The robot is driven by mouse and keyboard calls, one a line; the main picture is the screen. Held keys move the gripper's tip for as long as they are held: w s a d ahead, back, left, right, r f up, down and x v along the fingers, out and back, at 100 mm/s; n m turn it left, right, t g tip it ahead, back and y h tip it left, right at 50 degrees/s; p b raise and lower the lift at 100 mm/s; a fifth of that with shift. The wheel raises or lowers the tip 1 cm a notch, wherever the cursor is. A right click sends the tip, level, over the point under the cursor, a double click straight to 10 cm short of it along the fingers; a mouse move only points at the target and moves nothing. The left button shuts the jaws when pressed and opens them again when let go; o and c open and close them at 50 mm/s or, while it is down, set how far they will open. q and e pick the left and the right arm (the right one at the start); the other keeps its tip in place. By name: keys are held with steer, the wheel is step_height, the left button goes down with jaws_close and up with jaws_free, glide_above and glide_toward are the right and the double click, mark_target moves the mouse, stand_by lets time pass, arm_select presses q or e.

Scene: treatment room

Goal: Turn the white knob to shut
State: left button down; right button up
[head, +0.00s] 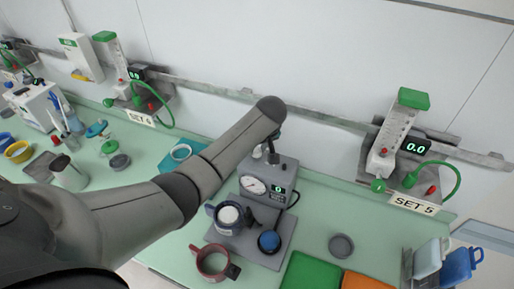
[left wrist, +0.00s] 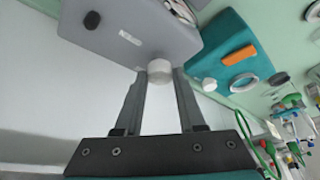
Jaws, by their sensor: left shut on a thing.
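The white knob (left wrist: 159,70) sticks out from a grey box (left wrist: 165,32) in the left wrist view. My left gripper (left wrist: 160,78) has one finger on each side of the knob and is shut on it. In the head view, my left arm reaches over the counter, and the gripper (head: 271,150) points down at the top of the grey unit (head: 268,180) with a round dial and a green "0" display. The knob is largely hidden there. My right gripper is not in view.
A blue-grey mug (head: 228,219) and a blue ball (head: 268,241) are in front of the unit. A dark red mug (head: 213,262), a grey round piece (head: 341,246) and green (head: 310,272) and orange pieces are nearby. Counter right of the unit is mostly clear.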

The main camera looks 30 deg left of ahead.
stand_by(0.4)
arm_select(q)
steer(key=c, duration=0.5)
jaws_free()
steer(key=v, duration=1.5)
steer(key=shift+d, duration=0.2)
steer(key=shift+r, duration=0.1)
